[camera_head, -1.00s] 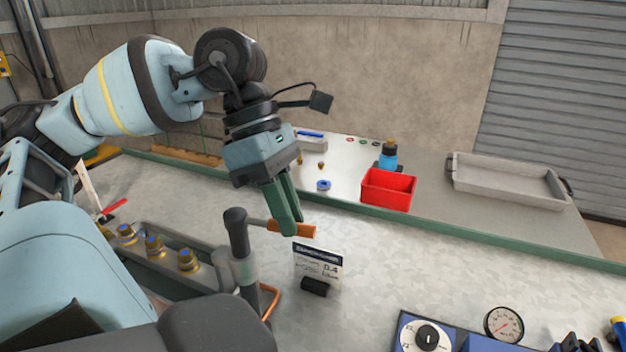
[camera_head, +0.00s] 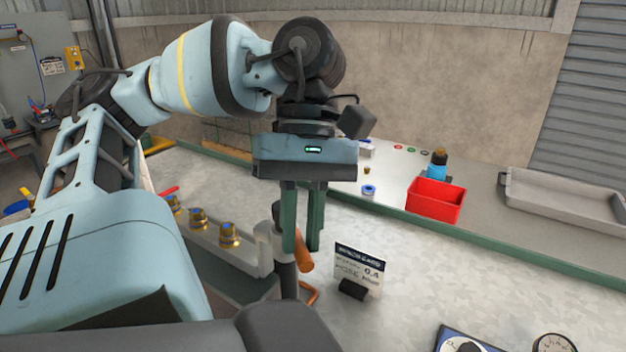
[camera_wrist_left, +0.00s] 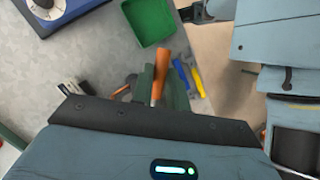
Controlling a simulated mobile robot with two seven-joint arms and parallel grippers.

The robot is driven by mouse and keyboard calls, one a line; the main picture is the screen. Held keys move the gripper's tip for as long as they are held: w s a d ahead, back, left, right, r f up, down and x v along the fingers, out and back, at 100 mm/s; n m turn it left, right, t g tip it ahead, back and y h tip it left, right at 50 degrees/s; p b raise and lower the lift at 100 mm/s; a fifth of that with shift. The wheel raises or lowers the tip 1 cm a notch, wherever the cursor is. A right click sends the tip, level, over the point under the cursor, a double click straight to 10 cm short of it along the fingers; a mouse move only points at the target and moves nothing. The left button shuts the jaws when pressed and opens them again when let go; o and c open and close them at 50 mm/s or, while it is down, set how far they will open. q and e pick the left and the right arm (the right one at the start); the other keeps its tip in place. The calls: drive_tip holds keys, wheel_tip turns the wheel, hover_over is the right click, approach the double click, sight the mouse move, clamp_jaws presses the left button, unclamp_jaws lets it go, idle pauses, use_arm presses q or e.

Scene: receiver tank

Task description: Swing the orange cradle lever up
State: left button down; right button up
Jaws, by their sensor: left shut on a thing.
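The orange cradle lever (camera_head: 304,254) shows in the head view at the lower part of my left gripper's fingers, pointing steeply downward in the picture. My left gripper (camera_head: 302,245) points straight down and is shut on the lever. In the left wrist view the orange lever (camera_wrist_left: 160,72) stands between the green fingers of the left gripper (camera_wrist_left: 163,88). The lever's pivot end is partly hidden behind the fingers in the head view. My right gripper is in neither view.
A small printed sign (camera_head: 358,268) stands just right of the lever. Brass fittings (camera_head: 197,217) line a grey block to the left. A red bin (camera_head: 435,200) and a grey tray (camera_head: 560,203) are farther back. The bench between is largely clear.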

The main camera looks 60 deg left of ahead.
use_arm(q)
drive_tip(key=shift+s+a+m, duration=0.1)
drive_tip(key=shift+s+m, duration=0.25)
drive_tip(key=shift+m, duration=0.25)
drive_tip(key=c, duration=1.4)
unclamp_jaws()
drive_tip(key=shift+o, duration=0.2)
drive_tip(key=shift+r, duration=0.1)
drive_tip(key=v, duration=0.7)
drive_tip(key=shift+w+r, duration=0.2)
drive_tip(key=shift+r, duration=0.15)
drive_tip(key=shift+f, duration=0.1)
